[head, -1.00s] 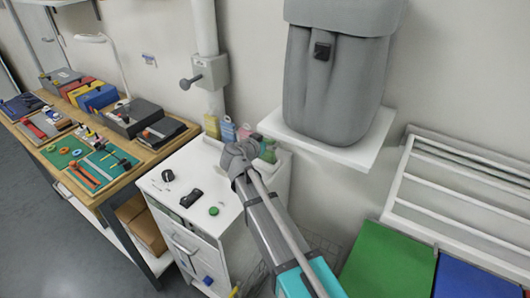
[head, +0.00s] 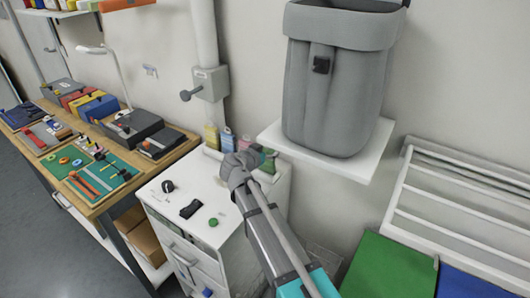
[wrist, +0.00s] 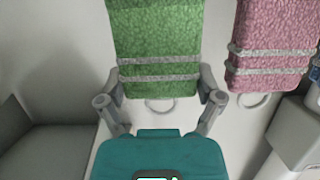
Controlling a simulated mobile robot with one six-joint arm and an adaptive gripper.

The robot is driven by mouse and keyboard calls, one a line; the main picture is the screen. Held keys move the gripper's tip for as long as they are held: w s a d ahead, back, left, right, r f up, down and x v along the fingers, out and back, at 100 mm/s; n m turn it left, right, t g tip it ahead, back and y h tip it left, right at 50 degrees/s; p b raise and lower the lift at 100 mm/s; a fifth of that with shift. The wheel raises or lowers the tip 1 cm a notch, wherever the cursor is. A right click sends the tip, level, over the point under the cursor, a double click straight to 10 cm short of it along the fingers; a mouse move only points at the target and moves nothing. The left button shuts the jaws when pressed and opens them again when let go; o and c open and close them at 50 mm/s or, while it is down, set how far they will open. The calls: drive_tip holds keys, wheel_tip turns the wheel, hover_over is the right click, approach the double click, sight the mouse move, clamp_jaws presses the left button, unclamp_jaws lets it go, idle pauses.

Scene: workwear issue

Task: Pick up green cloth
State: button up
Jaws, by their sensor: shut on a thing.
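The green cloth (wrist: 155,40) hangs upright in the wrist view, with two grey bands across its lower part. My gripper (wrist: 162,84) has one finger at each side edge of the cloth, near the lower band, and is shut on it. A grey ring shows just below the cloth. In the head view my gripper (head: 238,162) is at the back of the white cabinet, and a bit of the green cloth (head: 268,161) shows beside it. The rest there is hidden by my arm.
A pink cloth (wrist: 272,45) hangs close to the right of the green one. Yellow (head: 211,136) and blue (head: 228,140) pieces stand left of my gripper. A grey bin (head: 335,85) on a white shelf (head: 372,165) is close on the right. Small items lie on the white cabinet (head: 225,200).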

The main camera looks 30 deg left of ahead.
drive_tip(key=shift+r+p, duration=4.7)
drive_tip(key=shift+r, duration=0.15)
drive_tip(key=shift+s+d, duration=0.1)
drive_tip(key=shift+s, duration=0.05)
